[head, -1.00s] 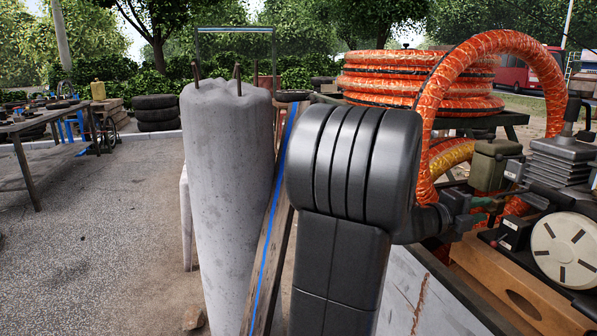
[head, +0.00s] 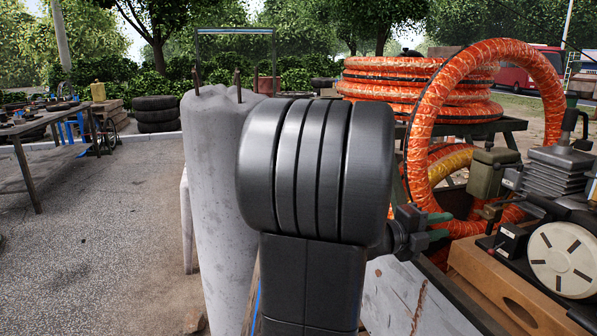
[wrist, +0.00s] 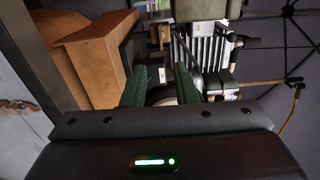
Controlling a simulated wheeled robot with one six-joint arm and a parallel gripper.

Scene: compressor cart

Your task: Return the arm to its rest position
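My arm, dark grey with a thick ribbed joint, stands in the middle of the head view. My gripper (head: 444,226) sticks out to the right of it, with green fingers seen from the side. In the wrist view the two green fingers (wrist: 161,82) are apart with a gap between them. Nothing is held in that gap; machine parts show behind it. The gripper is in front of the orange hose loop (head: 424,130) in the head view; I cannot tell how far apart they are.
A concrete pillar (head: 212,190) stands close on the left of my arm, partly hidden by it. The compressor machinery (head: 560,245) and a wooden block (head: 500,295) are on the right. Coiled orange hose (head: 415,88) lies behind. Open paving (head: 100,250) is at the left.

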